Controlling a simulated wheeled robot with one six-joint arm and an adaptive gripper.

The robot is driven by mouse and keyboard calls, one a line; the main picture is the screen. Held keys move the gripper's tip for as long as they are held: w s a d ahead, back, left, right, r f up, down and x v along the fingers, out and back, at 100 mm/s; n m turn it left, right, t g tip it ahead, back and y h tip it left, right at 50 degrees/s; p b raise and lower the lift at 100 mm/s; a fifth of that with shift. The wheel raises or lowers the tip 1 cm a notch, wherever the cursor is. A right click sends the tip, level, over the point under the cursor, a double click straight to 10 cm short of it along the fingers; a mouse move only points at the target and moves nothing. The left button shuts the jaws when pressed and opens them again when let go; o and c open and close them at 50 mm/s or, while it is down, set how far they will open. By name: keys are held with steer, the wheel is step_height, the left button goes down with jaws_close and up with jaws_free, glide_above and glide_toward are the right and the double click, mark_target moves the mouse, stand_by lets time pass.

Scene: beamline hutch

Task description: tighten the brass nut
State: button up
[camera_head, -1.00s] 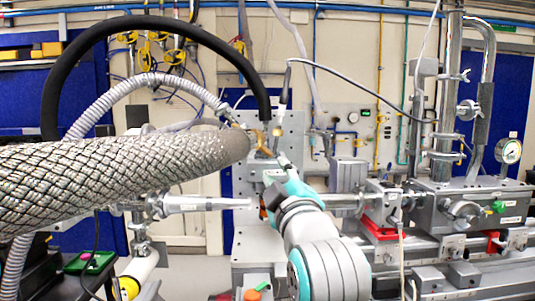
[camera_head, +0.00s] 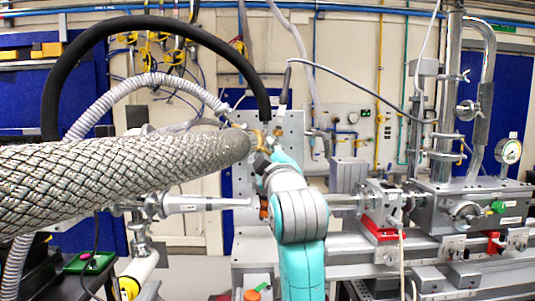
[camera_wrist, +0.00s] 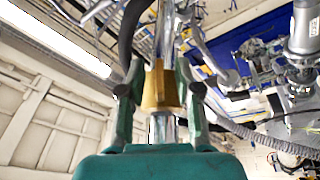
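The brass nut (camera_wrist: 162,88) is in the middle of the wrist view, with a shiny metal piece below it. My gripper (camera_wrist: 160,75) has its two dark green fingers on either side of the nut, very close to its sides. I cannot tell whether both fingers touch it. In the head view, my gripper (camera_head: 264,158) is at the end of the braided hose (camera_head: 120,175), by the upright grey plate. A bit of brass (camera_head: 258,140) shows there; my arm and the hose end hide most of the contact.
A black hose (camera_head: 165,24) and a grey corrugated hose (camera_head: 150,82) arch above and left of my gripper. A pale nozzle (camera_head: 205,203) points right at lower left. Beamline hardware (camera_head: 450,208) on a rail fills the right.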

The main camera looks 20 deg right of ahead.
jaws_close()
